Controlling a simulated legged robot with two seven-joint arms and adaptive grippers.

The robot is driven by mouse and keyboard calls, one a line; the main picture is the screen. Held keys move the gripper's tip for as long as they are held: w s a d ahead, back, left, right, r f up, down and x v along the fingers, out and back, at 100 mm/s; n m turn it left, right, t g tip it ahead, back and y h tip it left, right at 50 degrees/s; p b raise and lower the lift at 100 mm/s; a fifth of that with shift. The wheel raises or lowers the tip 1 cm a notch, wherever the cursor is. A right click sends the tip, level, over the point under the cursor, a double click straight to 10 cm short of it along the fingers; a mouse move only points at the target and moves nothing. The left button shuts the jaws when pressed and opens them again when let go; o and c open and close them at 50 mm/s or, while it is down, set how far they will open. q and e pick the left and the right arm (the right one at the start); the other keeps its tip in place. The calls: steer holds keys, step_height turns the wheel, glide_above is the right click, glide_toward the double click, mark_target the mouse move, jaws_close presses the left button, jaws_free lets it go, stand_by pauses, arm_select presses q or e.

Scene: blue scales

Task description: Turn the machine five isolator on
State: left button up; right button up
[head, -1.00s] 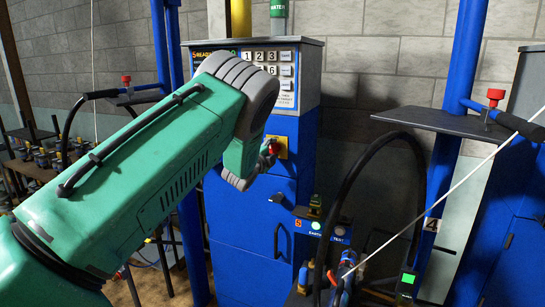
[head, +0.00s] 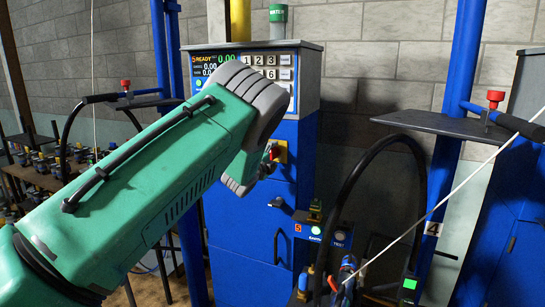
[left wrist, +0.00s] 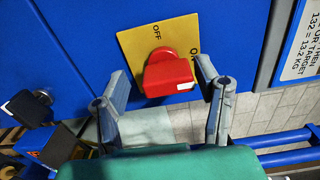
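The isolator is a red rotary knob (left wrist: 168,73) on a yellow plate (left wrist: 140,46) on the blue cabinet of machine 5. The plate reads OFF, with a partly hidden ON to its right in the left wrist view. The knob has a small white mark at its lower right. My left gripper (left wrist: 160,70) is open, with one finger each side of the knob; I cannot tell whether either touches it. In the head view the yellow plate (head: 282,149) shows just past my wrist, which hides most of the gripper. My right gripper is not in view.
The cabinet's display (head: 215,65) reads 5 READY and 0.00, beside a keypad (head: 265,62). A dark shelf (head: 440,122) and blue post (head: 447,150) stand to the right. A black hose (head: 345,190) loops at centre right. A black handle (left wrist: 28,108) projects at left in the wrist view.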

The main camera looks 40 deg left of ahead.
arm_select(q)
steer(key=shift+r, duration=0.15)
steer(key=shift+s, duration=0.25)
steer(key=v, duration=1.1)
steer(key=shift+s, duration=0.2)
steer(key=shift+d, duration=0.1)
steer(key=s+d+f+n+g+h+b, duration=0.15)
steer(key=s+d+f, duration=0.25)
steer(key=f, duration=0.6)
steer(key=s+d+f+n+g+b, duration=0.1)
steer(key=s+d+f+n+g, duration=0.25)
steer(key=f, duration=0.55)
steer(key=s+d+f+n+g+h+b, duration=0.1)
steer(key=s+d+f+n+g, duration=0.3)
steer(key=f, duration=0.6)
steer(key=s+d+f+n+g+h+b, duration=0.1)
steer(key=s+d+f+g, duration=0.1)
steer(key=s+d+f, duration=0.3)
steer(key=s+d+f+n+g+h+b, duration=0.1)
steer(key=s+d+f, duration=0.4)
steer(key=s, duration=0.8)
steer(key=s+d+f+n+g+h+b, duration=0.1)
steer(key=s+d+f+n+g, duration=0.2)
steer(key=s, duration=0.6)
steer(key=d+f+g, duration=0.1)
steer(key=d+f, duration=0.1)
steer(key=d, duration=0.1)
steer(key=shift+b, duration=0.35)
